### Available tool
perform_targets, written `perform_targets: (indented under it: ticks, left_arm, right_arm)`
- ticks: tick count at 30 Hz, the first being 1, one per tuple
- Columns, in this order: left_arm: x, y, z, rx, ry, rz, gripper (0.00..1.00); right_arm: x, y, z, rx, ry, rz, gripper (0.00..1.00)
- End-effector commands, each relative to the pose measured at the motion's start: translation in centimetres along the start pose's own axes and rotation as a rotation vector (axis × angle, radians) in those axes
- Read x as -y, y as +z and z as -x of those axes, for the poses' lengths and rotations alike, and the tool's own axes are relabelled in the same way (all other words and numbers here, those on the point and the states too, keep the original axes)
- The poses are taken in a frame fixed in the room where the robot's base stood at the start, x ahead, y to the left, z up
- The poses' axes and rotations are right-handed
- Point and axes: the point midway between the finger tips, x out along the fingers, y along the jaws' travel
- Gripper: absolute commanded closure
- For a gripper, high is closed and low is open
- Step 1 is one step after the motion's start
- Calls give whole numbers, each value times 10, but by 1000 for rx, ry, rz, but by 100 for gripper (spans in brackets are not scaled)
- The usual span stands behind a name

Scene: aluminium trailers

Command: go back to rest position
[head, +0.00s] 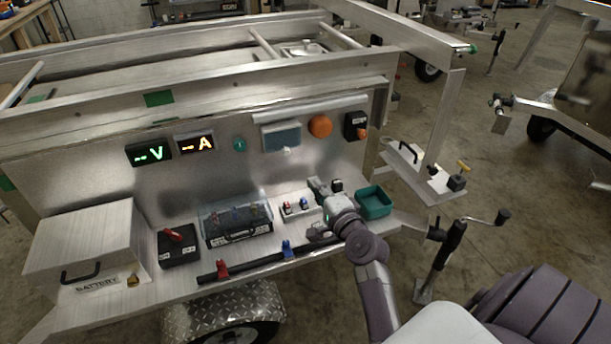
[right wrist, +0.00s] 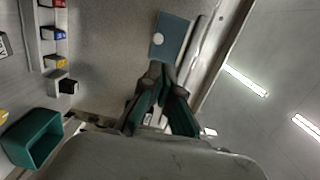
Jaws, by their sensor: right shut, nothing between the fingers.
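My right gripper (head: 316,186) is in front of the trailer's metal panel (head: 215,180), above its shelf, with my arm reaching in from the bottom right. In the right wrist view the two green-lined fingers (right wrist: 163,72) come together at their tips, with nothing between them. A grey-blue box (right wrist: 170,38) lies beyond the fingertips in that view. My left gripper is in neither view.
A teal tray (head: 374,202) sits just right of my gripper on the shelf. A clear-lidded box (head: 236,218), a black switch box (head: 178,246) and a battery box (head: 84,246) stand to the left. A jack handle (head: 490,219) projects at right.

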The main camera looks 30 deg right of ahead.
Motion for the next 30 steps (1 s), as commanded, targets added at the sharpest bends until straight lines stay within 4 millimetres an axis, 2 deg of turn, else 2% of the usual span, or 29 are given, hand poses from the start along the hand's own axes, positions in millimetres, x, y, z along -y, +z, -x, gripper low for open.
perform_targets:
  ticks: [8,11,13,16,19,24,30]
  left_arm:
    - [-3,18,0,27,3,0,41]
    - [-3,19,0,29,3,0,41]
    - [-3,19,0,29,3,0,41]
    - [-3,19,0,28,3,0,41]
    - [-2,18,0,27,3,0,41]
    - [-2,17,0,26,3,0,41]
    - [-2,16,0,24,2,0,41]
  right_arm:
    - [0,2,6,8,5,11,100]
    - [-8,20,12,73,55,113,100]
    - [-21,46,25,171,128,264,100]
    - [-54,90,62,371,275,568,100]
    - [-84,117,106,556,404,839,100]
    - [-114,131,169,777,553,1136,100]
    - [-130,131,228,970,679,1366,100]
